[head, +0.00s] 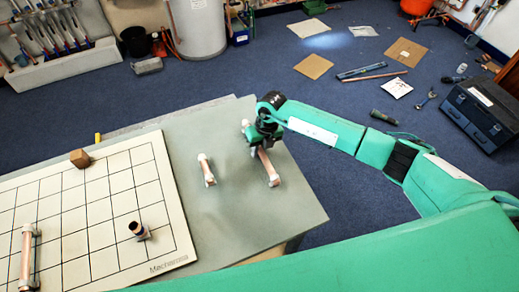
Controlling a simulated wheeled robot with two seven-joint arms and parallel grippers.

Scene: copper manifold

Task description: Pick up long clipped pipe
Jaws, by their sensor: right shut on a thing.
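The long clipped pipe (268,167) is a copper-coloured tube with pale clips at its ends, at the right part of the grey table (235,215). My right gripper (260,143) is shut on it near the middle and hides part of it. I cannot tell whether the pipe touches the table or is just above it. My left gripper is not in view.
A shorter clipped pipe (206,169) lies left of the held one. The white gridded board (105,190) carries a brown block (79,158), a short upright pipe piece (137,229) and another clipped pipe (27,255). The table's front right is clear.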

